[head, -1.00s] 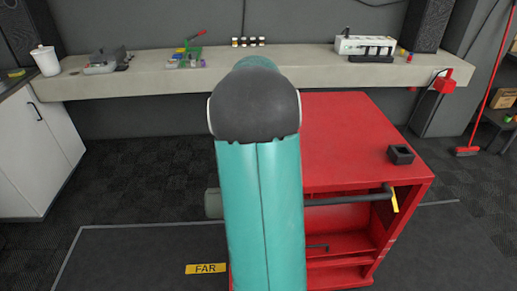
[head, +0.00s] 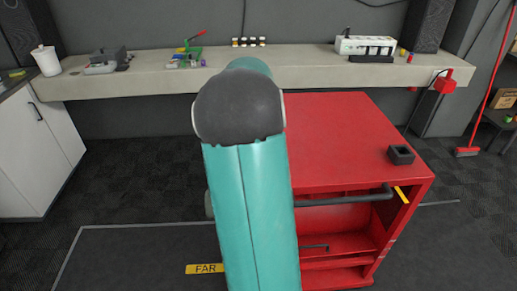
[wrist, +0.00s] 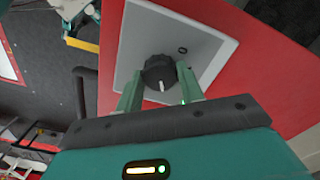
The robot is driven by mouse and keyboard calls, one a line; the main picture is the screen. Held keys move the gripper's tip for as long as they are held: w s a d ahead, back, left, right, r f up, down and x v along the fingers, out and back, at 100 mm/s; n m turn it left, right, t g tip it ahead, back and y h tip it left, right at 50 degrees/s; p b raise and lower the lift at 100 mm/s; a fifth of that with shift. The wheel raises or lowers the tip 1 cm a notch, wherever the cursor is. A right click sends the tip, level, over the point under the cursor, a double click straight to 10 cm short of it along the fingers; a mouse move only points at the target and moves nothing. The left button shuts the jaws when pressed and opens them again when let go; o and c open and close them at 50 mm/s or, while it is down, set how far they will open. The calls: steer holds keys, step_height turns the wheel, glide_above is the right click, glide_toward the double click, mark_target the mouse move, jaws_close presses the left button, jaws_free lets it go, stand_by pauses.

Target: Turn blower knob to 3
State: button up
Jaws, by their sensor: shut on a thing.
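The blower knob (wrist: 160,74) is black with a white pointer line, and it sits on a pale grey panel (wrist: 210,40) in the wrist view. The pointer line faces down the picture, towards my gripper's base. A small dark mark shows on the panel up and right of the knob; I cannot read it. My gripper (wrist: 159,84) has its two green fingers on either side of the knob, shut on it. In the head view my arm hides the knob, the panel and my gripper.
The panel is on a red cabinet (head: 345,135). The cabinet has a dark bar handle (head: 345,199) at its front and a small black box (head: 401,154) on top. A long pale shelf (head: 300,65) with several items runs along the wall behind.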

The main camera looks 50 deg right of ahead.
steer(key=shift+r, duration=0.1)
steer(key=o, duration=1)
step_height(320, 180, up, 14)
steer(key=shift+f, duration=0.1)
stand_by(0.6)
